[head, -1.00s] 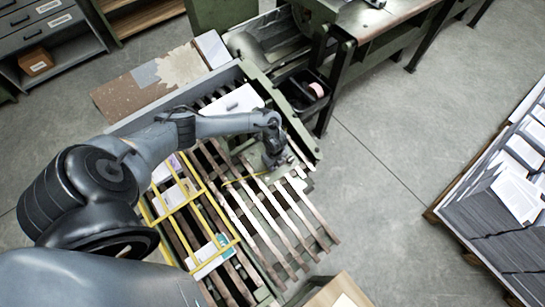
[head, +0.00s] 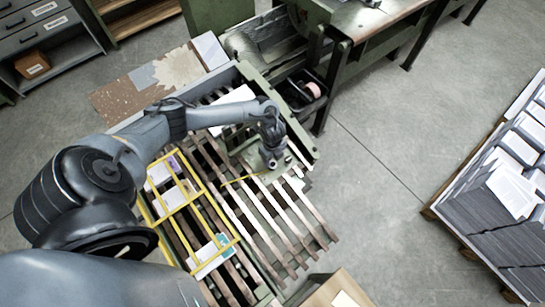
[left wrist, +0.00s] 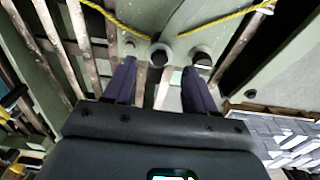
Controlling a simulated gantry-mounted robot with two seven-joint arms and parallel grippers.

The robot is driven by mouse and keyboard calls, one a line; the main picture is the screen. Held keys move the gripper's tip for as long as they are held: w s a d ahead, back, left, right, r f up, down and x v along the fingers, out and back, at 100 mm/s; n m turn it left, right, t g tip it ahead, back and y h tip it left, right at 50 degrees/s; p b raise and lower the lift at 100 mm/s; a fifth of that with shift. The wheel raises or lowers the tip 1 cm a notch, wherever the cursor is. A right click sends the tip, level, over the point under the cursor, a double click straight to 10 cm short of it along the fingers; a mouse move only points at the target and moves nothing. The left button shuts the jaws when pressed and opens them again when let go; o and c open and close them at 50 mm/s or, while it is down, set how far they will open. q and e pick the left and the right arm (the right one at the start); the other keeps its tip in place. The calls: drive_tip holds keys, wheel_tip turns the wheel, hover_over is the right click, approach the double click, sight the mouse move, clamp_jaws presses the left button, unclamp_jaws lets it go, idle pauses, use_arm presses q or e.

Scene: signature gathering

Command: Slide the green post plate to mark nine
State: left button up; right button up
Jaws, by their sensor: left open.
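My left gripper (head: 272,163) is low over the slatted bed near its right edge. In the left wrist view its two dark fingers (left wrist: 159,85) are apart, with nothing clearly held between them. A pale green plate (left wrist: 160,18) with several round-headed posts (left wrist: 159,54) lies just beyond the fingertips; one post lines up with the gap between them. I cannot tell whether the fingers touch it. A yellow cord (left wrist: 98,10) runs across the plate. In the head view the wrist covers much of the plate. No numbered mark is readable. My right gripper is not in view.
A yellow frame (head: 184,207) stands on the slats at the left, with papers under it. A white sheet (head: 232,97) lies behind my forearm. A green bench (head: 345,40) is at the back. Paper stacks (head: 500,210) stand far right, with clear floor between.

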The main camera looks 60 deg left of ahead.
use_arm(q)
drive_tip(key=shift+r+p, duration=0.4)
drive_tip(key=shift+r, duration=2.1)
